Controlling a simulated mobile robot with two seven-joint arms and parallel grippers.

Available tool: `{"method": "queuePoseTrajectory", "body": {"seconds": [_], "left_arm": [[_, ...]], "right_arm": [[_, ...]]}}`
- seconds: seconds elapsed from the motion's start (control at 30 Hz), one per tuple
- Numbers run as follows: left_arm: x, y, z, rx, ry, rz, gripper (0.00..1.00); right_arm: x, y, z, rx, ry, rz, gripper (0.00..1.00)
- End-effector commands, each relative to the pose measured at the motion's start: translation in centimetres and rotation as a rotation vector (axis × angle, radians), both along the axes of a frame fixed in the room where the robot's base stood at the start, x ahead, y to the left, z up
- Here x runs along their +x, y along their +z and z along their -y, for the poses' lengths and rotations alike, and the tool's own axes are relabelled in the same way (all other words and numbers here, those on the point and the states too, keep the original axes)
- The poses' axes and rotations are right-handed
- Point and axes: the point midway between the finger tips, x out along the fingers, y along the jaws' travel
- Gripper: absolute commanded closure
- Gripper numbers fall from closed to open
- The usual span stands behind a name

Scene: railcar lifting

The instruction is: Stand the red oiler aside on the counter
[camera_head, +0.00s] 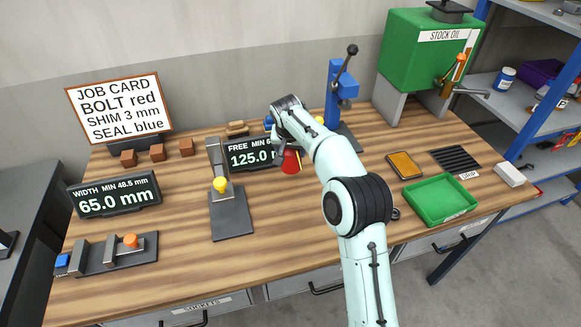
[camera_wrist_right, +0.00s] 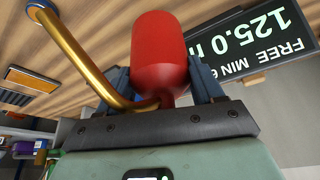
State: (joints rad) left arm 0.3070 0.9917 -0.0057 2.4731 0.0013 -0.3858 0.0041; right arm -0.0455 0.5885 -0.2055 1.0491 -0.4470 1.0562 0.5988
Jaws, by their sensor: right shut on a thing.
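The red oiler (camera_head: 291,162) is near the middle of the counter (camera_head: 287,221), in front of the display reading 125.0. My right gripper (camera_head: 281,147) is at it, with the wrist partly hiding both. In the right wrist view, the oiler's red body (camera_wrist_right: 161,45) sits between the blue fingers of the right gripper (camera_wrist_right: 162,84), which is shut on it. Its curved brass spout (camera_wrist_right: 72,52) reaches out to the left. I cannot tell whether its base touches the counter. My left gripper is not in view.
The FREE display (camera_head: 249,154) stands right behind the oiler. A grey gauge with a yellow knob (camera_head: 230,211) is to the left. The blue press (camera_head: 338,92) is behind, the green tray (camera_head: 440,201) to the right. The front middle of the counter is clear.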

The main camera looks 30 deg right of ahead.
Motion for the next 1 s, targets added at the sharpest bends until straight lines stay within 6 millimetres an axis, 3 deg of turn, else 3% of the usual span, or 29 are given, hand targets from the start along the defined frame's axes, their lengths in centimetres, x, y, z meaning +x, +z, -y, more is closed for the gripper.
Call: {"method": "queuePoseTrajectory", "body": {"seconds": [0.23,0.5,0.97,1.0], "left_arm": [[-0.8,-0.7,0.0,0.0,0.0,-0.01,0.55],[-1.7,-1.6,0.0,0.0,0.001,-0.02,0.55],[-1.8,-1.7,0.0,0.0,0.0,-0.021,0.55],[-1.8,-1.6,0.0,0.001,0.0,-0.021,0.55]], "right_arm": [[-0.1,-2.4,0.0,0.0,0.001,-0.001,0.77],[-0.1,-6.7,0.0,-0.001,0.001,0.001,0.77],[0.0,-7.3,0.0,0.0,0.0,0.002,0.77],[0.0,-7.4,0.0,0.0,0.0,0.0,0.24]]}}
